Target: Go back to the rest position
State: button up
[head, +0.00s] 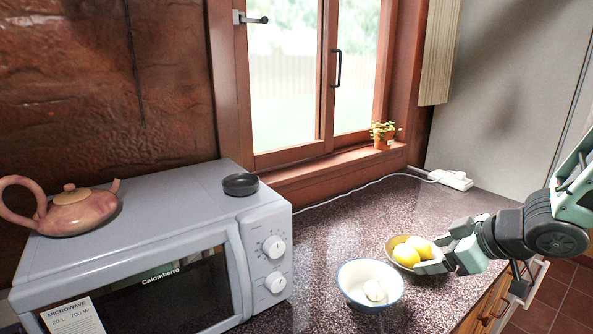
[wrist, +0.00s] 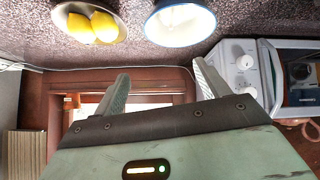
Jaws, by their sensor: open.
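My gripper (head: 447,260) is at the right of the head view, over the countertop beside the brown bowl (head: 391,245) of lemons. In the wrist view my gripper (wrist: 160,85) shows two fingers spread apart with nothing between them. The lemons (head: 407,252) lie in the brown bowl; they also show in the wrist view (wrist: 94,27). A white bowl with a blue rim (head: 355,292) stands left of it and holds a whitish round thing (head: 375,290). The gripper hides part of the brown bowl in the head view.
A microwave (head: 170,220) stands at the left, with a pink teapot (head: 75,212) and a small dark dish (head: 240,184) on top. A potted plant (head: 383,135) sits on the windowsill. A white power strip (head: 450,179) and cable lie at the back of the counter (head: 330,232).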

jog(key=s+a+g+h, duration=0.1)
jog(key=s+a, duration=0.3)
jog(key=s, duration=0.4)
jog(key=s+a+r+g+h, duration=0.1)
jog(key=s+a+g, duration=0.3)
jog(key=s, duration=0.4)
jog(key=s+a+r+m+g+h, duration=0.1)
jog(key=s+a+g+h, duration=0.1)
jog(key=s+a, duration=0.4)
jog(key=shift+s+a+r+g, duration=0.15)
jog(key=shift+s+a+g, duration=0.15)
jog(key=shift+s, duration=0.95)
